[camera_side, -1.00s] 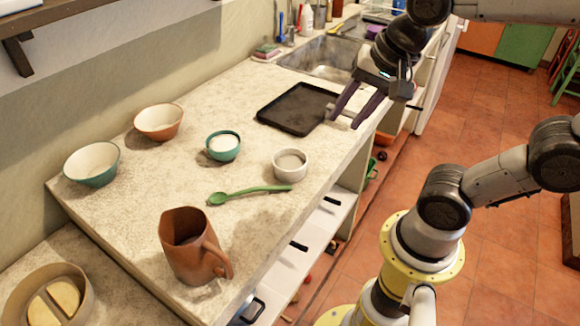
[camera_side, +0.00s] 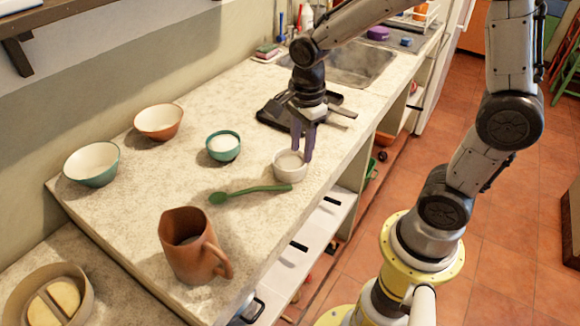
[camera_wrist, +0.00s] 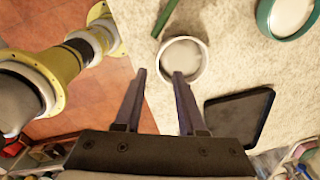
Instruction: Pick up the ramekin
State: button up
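I cannot tell whether a finger touches the rim.
A green spoon (camera_side: 250,192) and a small teal bowl (camera_side: 223,155) are close to the ramekin. A brown pitcher (camera_side: 190,250) stands nearer. A black tray (camera_side: 270,112) lies behind my gripper. Two larger bowls, one orange (camera_side: 158,130) and one teal (camera_side: 92,180), stand by the wall.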

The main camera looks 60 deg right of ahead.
aim_at(301, 168)
jog(key=shift+w+f, duration=0.15)
jog(key=shift+f, duration=3.65)
grip_shut()
